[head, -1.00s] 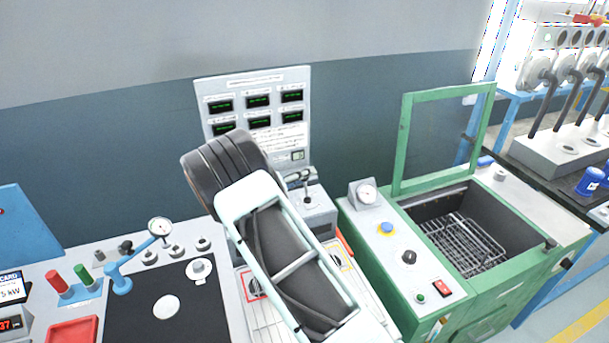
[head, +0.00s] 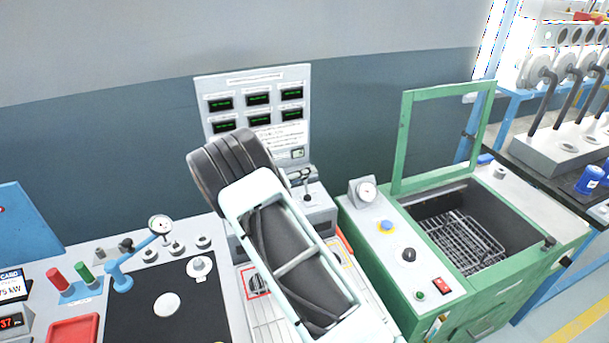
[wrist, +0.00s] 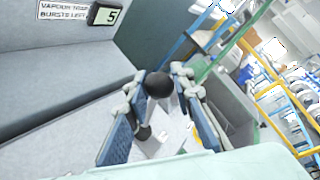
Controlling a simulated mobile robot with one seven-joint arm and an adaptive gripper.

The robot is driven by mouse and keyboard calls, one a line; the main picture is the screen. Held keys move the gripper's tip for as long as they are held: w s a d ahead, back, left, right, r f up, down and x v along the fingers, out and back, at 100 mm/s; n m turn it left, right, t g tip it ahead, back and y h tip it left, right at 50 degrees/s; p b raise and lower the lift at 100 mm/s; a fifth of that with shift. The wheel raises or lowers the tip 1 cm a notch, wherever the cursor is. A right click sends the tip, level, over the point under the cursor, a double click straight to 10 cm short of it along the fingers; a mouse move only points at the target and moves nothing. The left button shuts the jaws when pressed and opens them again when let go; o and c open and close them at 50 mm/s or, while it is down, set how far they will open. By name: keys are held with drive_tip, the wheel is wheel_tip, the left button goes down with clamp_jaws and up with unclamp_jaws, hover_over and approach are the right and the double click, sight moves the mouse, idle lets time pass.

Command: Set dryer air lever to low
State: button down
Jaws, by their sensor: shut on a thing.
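The air lever (head: 309,187) stands on a grey box below the display panel; its dark knob shows beside my arm. In the wrist view the black round knob (wrist: 158,85) sits between the two blue finger pads. My gripper (wrist: 161,92) is shut on the lever at its knob end. In the head view my forearm and wrist hide much of the gripper and the area left of the lever. I cannot read any low or high marking by the lever.
The display panel (head: 255,105) rises close behind the lever. A green-framed tank (head: 440,230) with a wire basket (head: 465,240) and a gauge (head: 364,190) stands to the right. A blue dial stand (head: 140,258) and a black plate (head: 150,322) lie to the left.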

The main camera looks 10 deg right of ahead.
drive_tip(key=shift+s+f+b, duration=0.1)
drive_tip(key=shift+b, duration=0.25)
drive_tip(key=shift+s+b, duration=0.1)
drive_tip(key=shift+b, duration=0.2)
drive_tip(key=s+m+t+b, duration=0.1)
drive_tip(key=m+b, duration=0.1)
drive_tip(key=b, duration=0.2)
drive_tip(key=shift+s+d+f+t+h, duration=0.1)
drive_tip(key=shift+s+t+h, duration=0.3)
drive_tip(key=s+m+b, duration=0.1)
drive_tip(key=b, duration=0.1)
drive_tip(key=s+m+t+h+b, duration=0.1)
drive_tip(key=m+b, duration=0.1)
drive_tip(key=shift+s+d, duration=0.2)
drive_tip(key=shift+d, duration=0.1)
drive_tip(key=shift+s, duration=0.1)
drive_tip(key=shift+s+d, duration=0.1)
drive_tip(key=shift+s, duration=0.15)
drive_tip(key=shift+s+f, duration=0.1)
drive_tip(key=shift+s, duration=0.05)
drive_tip(key=c, duration=1.7)
unclamp_jaws()
drive_tip(key=shift+o, duration=0.2)
